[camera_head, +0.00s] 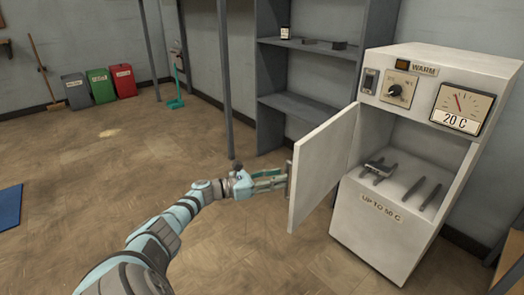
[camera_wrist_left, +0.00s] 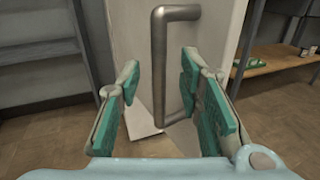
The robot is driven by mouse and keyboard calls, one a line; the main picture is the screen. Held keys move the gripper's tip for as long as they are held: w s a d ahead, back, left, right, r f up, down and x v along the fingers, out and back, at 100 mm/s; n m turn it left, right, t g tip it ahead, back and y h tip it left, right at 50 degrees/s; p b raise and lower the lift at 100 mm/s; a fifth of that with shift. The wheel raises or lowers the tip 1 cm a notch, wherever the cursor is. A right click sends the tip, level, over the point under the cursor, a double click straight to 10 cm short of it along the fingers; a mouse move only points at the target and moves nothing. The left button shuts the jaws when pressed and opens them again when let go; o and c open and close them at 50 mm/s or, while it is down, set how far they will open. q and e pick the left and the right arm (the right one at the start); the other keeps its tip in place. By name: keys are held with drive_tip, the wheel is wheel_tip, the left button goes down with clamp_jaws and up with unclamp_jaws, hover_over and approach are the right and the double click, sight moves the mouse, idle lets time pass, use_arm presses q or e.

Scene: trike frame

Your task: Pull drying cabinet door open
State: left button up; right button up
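The white drying cabinet (camera_head: 385,225) stands at the right in the head view, and its door (camera_head: 322,165) is swung open toward the left. The open compartment shows behind the door. My left gripper (camera_head: 280,181) is at the outer face of the door, by its handle. In the left wrist view the grey vertical bar handle (camera_wrist_left: 158,65) stands between the two green-padded fingers of my left gripper (camera_wrist_left: 162,88). The fingers are apart, with gaps to the bar on both sides. My right gripper is in neither view.
Dark metal pieces (camera_head: 427,197) lie inside the cabinet. A grey shelf unit (camera_head: 270,110) stands behind the door, with a thin post (camera_head: 224,80) left of it. Grey, green and red bins (camera_head: 101,86) stand far left. The floor left of the door is clear.

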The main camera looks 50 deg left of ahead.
use_arm(q)
drive_tip(key=v, duration=0.8)
drive_tip(key=shift+s, duration=0.1)
